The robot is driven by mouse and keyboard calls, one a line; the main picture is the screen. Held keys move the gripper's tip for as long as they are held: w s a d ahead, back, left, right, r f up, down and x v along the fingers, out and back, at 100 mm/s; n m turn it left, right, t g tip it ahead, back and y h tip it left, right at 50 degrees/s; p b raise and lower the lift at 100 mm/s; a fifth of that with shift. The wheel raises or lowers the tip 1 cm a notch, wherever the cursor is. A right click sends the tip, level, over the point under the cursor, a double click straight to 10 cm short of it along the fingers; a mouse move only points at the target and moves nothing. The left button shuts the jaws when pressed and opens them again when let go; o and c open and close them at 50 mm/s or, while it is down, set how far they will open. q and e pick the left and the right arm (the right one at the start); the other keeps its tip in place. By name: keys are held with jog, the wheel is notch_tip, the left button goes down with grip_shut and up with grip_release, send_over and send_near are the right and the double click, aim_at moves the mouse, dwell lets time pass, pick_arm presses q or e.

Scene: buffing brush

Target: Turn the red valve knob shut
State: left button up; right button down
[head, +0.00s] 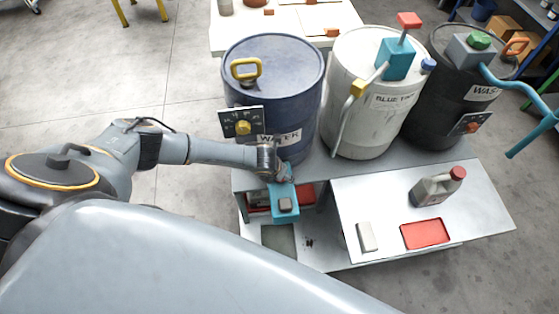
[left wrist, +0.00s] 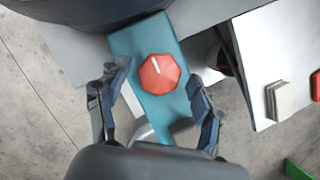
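The red valve knob (left wrist: 161,75), eight-sided with a short white mark pointing up and slightly left, sits on a teal body (left wrist: 140,45) in the left wrist view. My left gripper (left wrist: 157,73) is open, its fingers on either side of the knob with visible gaps; whether the tips reach its depth I cannot tell. In the head view my left gripper (head: 272,163) is in front of the blue water drum, over a teal part (head: 284,194) with a grey square piece. The red knob is not clearly visible there. My right gripper is not in view.
A blue drum (head: 290,75), a white drum (head: 350,60) and a dark drum (head: 440,105) stand on the grey bench. A jug (head: 436,188), a red tray (head: 424,233) and a pale block (head: 367,237) are on the lower white surface at right.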

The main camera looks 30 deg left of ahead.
pick_arm(q)
jog(key=v, duration=1.2)
jog(key=shift+d, duration=0.1)
dwell(0.4)
